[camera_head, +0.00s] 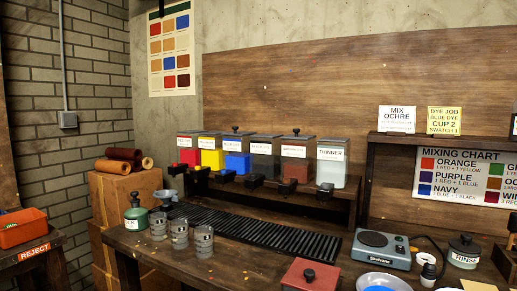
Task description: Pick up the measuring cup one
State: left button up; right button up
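Three clear measuring cups with grey markings stand upright in a row on the left of the dark wooden workbench. They are the left cup (158,225), the middle cup (180,235) and the right cup (203,243). They stand close together, and all look empty. Their markings are too small to read, so I cannot tell which is number one. Neither of my grippers is in view.
A green bottle (136,214) stands just left of the cups, with a funnel (166,197) behind them. A black slatted rack (260,233) lies to their right, below colored dye dispensers (238,163). A scale (381,248) and red-lidded box (311,274) stand further right.

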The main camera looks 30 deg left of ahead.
aim_at(157, 221)
jog(key=u, duration=1.65)
